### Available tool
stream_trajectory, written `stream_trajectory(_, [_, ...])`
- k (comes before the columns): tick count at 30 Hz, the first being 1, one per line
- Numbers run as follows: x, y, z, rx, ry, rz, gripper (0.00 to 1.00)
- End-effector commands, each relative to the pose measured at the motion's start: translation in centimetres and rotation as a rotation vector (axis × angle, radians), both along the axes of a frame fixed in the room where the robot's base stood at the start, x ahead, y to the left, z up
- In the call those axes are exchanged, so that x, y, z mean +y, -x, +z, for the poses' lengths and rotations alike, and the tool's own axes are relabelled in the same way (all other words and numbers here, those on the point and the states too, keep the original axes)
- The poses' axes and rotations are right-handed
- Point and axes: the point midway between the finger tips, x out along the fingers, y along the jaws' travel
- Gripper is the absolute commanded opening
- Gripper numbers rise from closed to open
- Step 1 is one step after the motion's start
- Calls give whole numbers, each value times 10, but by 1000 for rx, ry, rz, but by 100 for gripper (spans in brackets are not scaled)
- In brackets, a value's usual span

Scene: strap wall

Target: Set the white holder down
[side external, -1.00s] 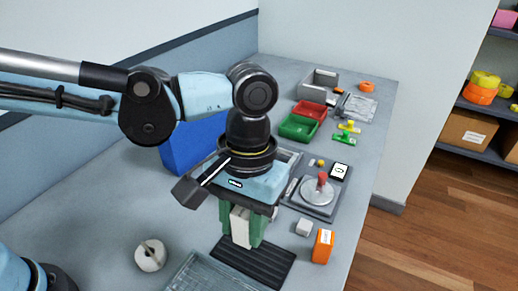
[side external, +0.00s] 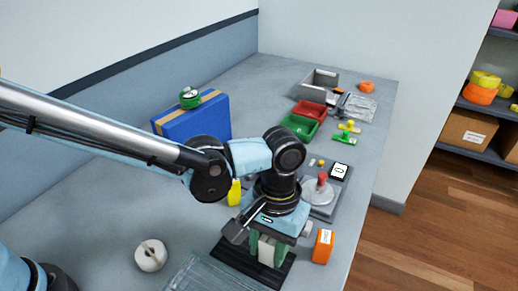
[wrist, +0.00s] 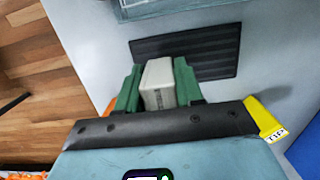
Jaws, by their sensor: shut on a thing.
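The white holder (wrist: 159,84) is a pale block with a rounded edge. It sits between the green fingers of my gripper (wrist: 157,88) in the wrist view, and the gripper is shut on it. In the side external view my gripper (side external: 267,250) points down over the right part of a black ribbed mat (side external: 232,265). The mat also shows just beyond the holder in the wrist view (wrist: 205,50). I cannot tell whether the holder touches the mat.
An orange box (side external: 322,246) stands close right of the mat. A white spool (side external: 151,255) and a clear tray (side external: 205,277) are left and in front. A grey plate with a round disc (side external: 317,192) lies behind. A blue box (side external: 192,125) stands at the back left.

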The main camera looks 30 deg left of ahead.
Motion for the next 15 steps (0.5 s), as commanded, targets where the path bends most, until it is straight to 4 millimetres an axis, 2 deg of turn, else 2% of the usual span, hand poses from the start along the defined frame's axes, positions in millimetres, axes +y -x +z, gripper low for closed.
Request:
stream_trajectory(4, [0, 0, -15, 0, 0, 0, 2])
stream_trajectory(15, [0, 0, -19, 0, 0, 0, 2])
